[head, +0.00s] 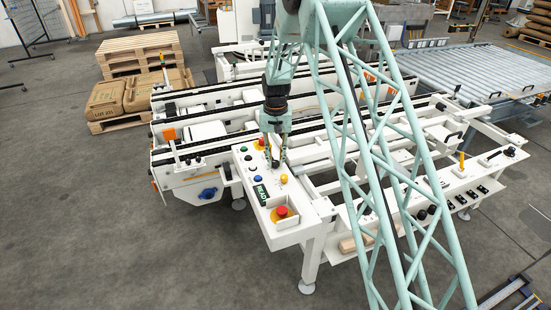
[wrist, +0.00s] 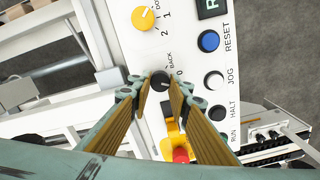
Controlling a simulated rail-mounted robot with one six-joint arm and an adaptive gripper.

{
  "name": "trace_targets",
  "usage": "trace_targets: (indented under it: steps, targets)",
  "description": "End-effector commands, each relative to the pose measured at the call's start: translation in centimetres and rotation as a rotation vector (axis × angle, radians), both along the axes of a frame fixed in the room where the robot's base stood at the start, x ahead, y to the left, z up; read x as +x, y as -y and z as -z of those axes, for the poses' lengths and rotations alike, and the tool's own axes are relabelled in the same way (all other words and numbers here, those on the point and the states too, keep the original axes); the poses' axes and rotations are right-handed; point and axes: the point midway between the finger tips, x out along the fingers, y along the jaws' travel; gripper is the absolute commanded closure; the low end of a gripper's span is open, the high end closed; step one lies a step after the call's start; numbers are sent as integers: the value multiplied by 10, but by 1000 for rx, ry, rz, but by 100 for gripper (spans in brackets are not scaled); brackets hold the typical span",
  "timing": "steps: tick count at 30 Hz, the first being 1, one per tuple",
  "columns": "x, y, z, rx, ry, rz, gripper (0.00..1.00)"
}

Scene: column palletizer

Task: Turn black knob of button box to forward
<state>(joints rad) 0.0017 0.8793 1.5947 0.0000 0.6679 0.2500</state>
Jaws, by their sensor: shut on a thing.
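The button box (head: 285,238) is a long white panel on the front corner of the white frame. In the wrist view, its black knob (wrist: 160,80) sits between my gripper's tan-lined fingers, with the label BACK and a 0 beside it. My gripper (wrist: 159,92) is shut on this knob, one finger on each side. In the head view, my gripper (head: 277,164) points down at the far half of the panel, and its fingers hide the knob. The forward label cannot be seen, and the knob's pointer direction is unclear.
A yellow knob (wrist: 143,18) is beside the black one. The blue RESET (wrist: 208,41), white JOG (wrist: 214,80) and black HALT (wrist: 217,112) buttons line one side. Red emergency stops stand at the near end (head: 281,212) and far end (wrist: 180,156). Conveyor rails lie behind.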

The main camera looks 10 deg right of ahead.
Motion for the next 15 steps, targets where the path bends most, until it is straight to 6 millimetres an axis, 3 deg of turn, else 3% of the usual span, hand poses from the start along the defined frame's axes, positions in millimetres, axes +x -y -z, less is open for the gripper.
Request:
trace_targets:
  steps: [15]
  targets:
    - [0, 1, 0, 0, 1, 271, 93]
